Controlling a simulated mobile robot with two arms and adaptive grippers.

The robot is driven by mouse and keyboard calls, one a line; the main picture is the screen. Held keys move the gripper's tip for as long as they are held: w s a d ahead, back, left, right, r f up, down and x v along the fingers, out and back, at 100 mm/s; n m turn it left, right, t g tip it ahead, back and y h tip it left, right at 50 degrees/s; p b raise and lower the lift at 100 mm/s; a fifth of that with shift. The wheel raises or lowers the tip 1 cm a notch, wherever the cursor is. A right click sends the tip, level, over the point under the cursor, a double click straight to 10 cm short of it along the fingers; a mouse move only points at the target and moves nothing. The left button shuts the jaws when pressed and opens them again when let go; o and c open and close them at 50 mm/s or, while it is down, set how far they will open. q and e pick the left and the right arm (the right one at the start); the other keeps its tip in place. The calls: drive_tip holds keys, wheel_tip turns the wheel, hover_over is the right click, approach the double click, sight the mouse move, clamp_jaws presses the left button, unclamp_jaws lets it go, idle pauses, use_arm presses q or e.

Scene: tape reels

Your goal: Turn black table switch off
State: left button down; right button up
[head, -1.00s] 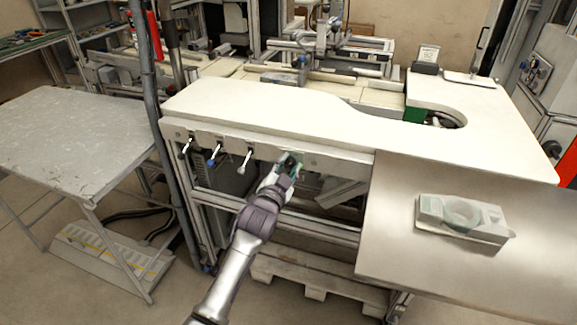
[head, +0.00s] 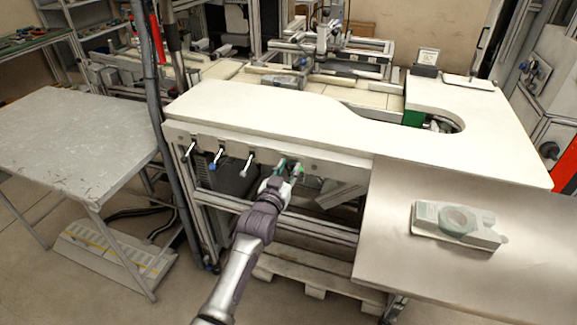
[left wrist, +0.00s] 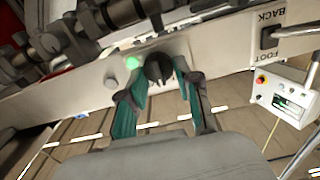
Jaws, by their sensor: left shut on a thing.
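The black table switch (left wrist: 158,68) is a round knob on the pale front panel of the white table (head: 250,105). A lit green lamp (left wrist: 132,62) sits beside it in the left wrist view. My left gripper (head: 287,168) reaches up to the panel under the table's front edge. In the left wrist view its two teal-padded fingers (left wrist: 158,85) lie on either side of the knob and are shut on it. In the head view the fingers largely hide the knob. My right gripper is in neither view.
Several small levers (head: 217,160) stick out of the panel left of the gripper. A metal side table (head: 390,235) at right holds a light box with a round reel (head: 458,220). A grey table (head: 75,140) stands at left, beside a dark vertical post (head: 158,130).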

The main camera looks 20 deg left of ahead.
use_arm(q)
drive_tip(key=n+p, duration=0.1)
drive_tip(key=n, duration=0.2)
drive_tip(key=shift+a+n, duration=0.1)
drive_tip(key=shift+n, duration=0.3)
drive_tip(key=shift+n+p, duration=0.35)
drive_tip(key=shift+n, duration=1.35)
drive_tip(key=shift+f, duration=0.1)
drive_tip(key=c, duration=0.8)
unclamp_jaws()
drive_tip(key=s, duration=1.2)
drive_tip(key=shift+a, duration=0.25)
